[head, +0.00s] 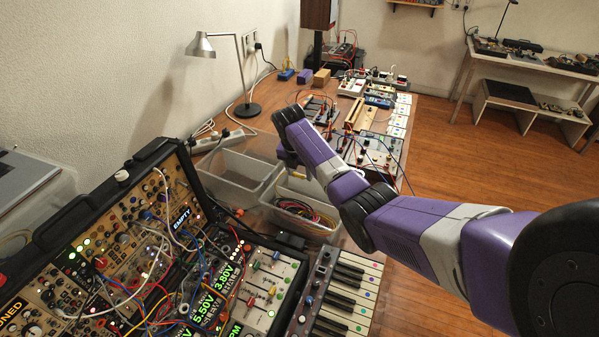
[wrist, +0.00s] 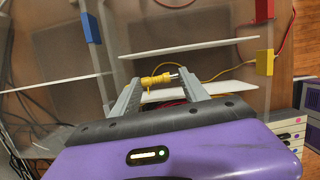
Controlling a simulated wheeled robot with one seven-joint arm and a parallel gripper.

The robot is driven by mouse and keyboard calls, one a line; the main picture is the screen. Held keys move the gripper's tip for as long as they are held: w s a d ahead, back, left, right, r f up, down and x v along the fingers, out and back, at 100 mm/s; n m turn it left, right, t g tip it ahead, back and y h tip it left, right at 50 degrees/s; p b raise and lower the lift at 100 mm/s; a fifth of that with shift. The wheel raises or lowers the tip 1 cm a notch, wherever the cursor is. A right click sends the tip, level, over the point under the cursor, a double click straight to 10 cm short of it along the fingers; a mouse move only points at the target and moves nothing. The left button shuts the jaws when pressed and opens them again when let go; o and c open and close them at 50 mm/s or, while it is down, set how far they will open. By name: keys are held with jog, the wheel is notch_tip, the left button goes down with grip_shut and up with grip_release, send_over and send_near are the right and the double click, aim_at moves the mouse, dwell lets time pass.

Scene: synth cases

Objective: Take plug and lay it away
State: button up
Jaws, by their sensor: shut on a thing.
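In the wrist view, a yellow plug (wrist: 157,80) with a metal tip lies crosswise between the two grey fingers of my gripper (wrist: 160,82), which is shut on it. A thin yellow cable (wrist: 215,73) shows just beyond the plug on the right; I cannot tell whether it joins it. Below are translucent bin surfaces with pale edges. The left bin (head: 227,192) looks mostly empty; the other bin (head: 318,232) holds coloured cables.
A modular synth case (head: 95,225) with many patched cables stands at the lower left, beside a small keyboard (head: 340,295). A desk lamp (head: 247,108) and several small devices stand farther back on the bench. Blue (wrist: 92,27) and yellow (wrist: 264,62) tabs show in the wrist view.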

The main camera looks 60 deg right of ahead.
jog(key=o, duration=1.4)
jog(key=v, duration=0.8)
jog(key=shift+f, duration=0.1)
